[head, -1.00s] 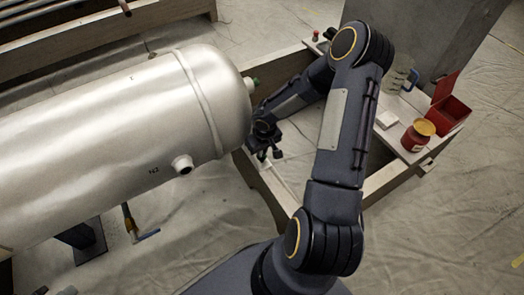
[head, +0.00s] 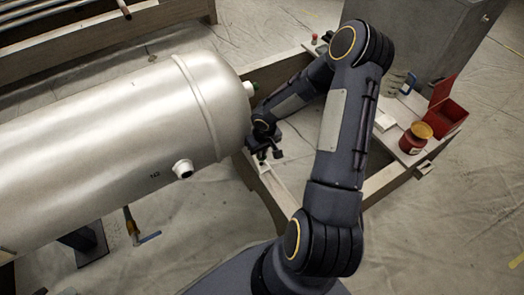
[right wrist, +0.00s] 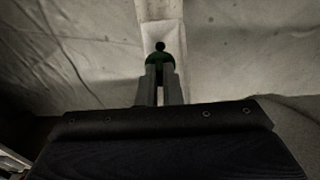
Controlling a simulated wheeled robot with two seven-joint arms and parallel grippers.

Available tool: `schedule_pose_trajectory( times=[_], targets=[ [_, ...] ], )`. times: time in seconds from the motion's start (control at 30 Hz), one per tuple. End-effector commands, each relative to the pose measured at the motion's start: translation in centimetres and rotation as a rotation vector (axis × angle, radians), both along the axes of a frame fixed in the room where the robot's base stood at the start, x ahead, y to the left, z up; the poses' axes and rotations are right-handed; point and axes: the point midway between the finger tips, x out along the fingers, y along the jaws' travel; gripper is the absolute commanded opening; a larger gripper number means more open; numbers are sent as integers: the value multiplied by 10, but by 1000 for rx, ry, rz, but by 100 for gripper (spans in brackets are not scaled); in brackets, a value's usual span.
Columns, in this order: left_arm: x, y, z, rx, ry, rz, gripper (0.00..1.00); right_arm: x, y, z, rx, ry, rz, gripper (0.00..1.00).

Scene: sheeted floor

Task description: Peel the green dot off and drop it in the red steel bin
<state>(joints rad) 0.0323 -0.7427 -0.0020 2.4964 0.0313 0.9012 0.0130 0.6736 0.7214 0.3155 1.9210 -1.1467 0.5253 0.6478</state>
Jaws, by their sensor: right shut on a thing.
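A green disc-like piece (right wrist: 160,60) shows between the fingertips of my right gripper (right wrist: 161,72) in the right wrist view, with a small dark knob at its top. The gripper is shut on it. In the head view my right gripper (head: 268,154) hangs just right of the rounded end of a pale metal tank (head: 110,130); the held piece is too small to make out there. A green-tipped fitting (head: 252,88) sticks out of the tank's end, above the gripper. The red steel bin (head: 448,116) stands at the right with its lid up. My left gripper is out of view.
A wooden-edged bench frame (head: 275,205) lies below the gripper. A red pot with a yellow top (head: 411,142), a white block (head: 386,122) and a clear jug (head: 396,82) stand near the bin. A grey block (head: 430,45) rises behind. Sheeted floor is open at lower right.

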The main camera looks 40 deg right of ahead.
Motion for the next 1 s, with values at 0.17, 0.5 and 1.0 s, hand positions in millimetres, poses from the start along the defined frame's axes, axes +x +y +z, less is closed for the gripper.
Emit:
schedule_pose_trajectory(
  times=[0.17,0.5,1.0],
  targets=[
    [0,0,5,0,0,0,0,4,1,8,1,-11,-1,0],
    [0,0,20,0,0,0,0,7,2,31,2,-18,-1,0],
    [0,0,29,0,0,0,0,8,2,46,3,-23,-1,0]
  ],
)
